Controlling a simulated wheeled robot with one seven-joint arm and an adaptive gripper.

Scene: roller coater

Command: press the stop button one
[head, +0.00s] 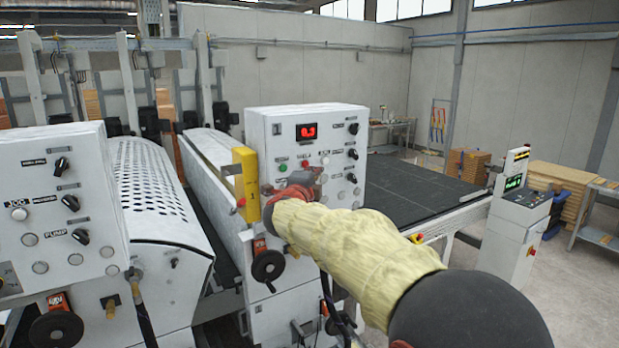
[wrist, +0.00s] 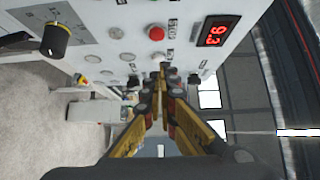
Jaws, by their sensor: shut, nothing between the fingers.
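A white control panel (head: 262,130) marked 1 stands in the middle of the head view. A small red button (head: 305,164) sits below its red display (head: 306,132). In the wrist view a red button (wrist: 156,33) shows just beyond my fingertips, its label too small to read. A yellow box (head: 246,182) at the panel's left edge bears another red button (head: 241,203). My gripper (head: 302,184) is in front of the panel, its fingers together and empty. In the wrist view my gripper (wrist: 162,70) points at the panel; whether it touches cannot be told.
A green button (head: 283,168), a white button (head: 324,160) and several black knobs (head: 353,129) surround the red button. A second control panel (head: 45,200) stands at left. A dark conveyor table (head: 420,190) extends to the right.

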